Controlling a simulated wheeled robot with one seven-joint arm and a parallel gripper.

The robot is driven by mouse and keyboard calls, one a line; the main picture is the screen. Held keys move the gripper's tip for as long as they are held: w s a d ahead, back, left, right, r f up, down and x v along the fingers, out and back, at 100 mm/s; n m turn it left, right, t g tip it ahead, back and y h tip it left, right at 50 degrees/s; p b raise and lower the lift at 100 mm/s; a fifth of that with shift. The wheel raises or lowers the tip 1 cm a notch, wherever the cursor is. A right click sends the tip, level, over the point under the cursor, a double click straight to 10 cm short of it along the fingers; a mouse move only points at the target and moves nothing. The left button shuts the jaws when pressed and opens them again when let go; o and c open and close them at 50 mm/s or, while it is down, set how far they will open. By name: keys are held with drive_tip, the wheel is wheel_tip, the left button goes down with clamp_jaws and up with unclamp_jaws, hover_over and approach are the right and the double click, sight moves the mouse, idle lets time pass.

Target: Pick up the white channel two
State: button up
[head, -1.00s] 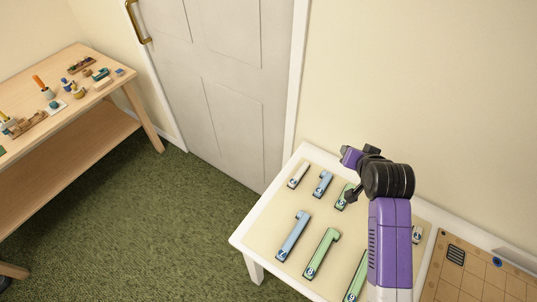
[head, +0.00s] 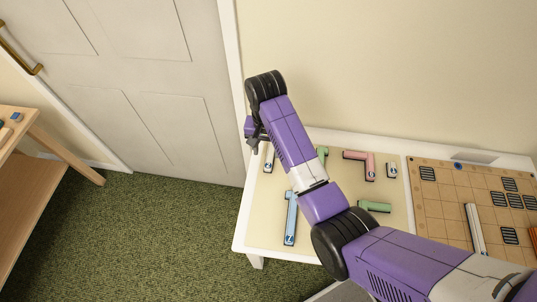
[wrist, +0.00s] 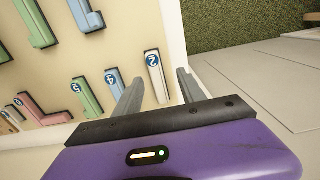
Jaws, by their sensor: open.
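The white channel two (head: 269,155) lies on the far left part of the white-edged table, partly covered by my arm. In the wrist view, the white channel two (wrist: 158,80) shows its blue round label with a 2 at the far end. My gripper (head: 254,142) is open and empty above that part of the table. In the wrist view, the fingers of my gripper (wrist: 159,84) appear on either side of the channel, with a gap to each. I cannot tell how high the fingertips are above it.
A blue channel (wrist: 115,84) and a green channel (wrist: 87,98) lie beside it. A long blue channel (head: 291,217), a pink angled piece (head: 362,163) and a short white piece (head: 391,170) share the table. A gridded board (head: 436,205) is at the right. The wall stands close behind.

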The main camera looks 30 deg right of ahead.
sight(269, 159)
drive_tip(key=f, duration=0.5)
drive_tip(key=shift+s+d+p, duration=0.2)
drive_tip(key=shift+d+p, duration=0.1)
drive_tip(key=shift+d, duration=0.1)
drive_tip(key=shift+c, duration=0.5)
drive_tip(key=shift+r, duration=0.1)
clamp_jaws()
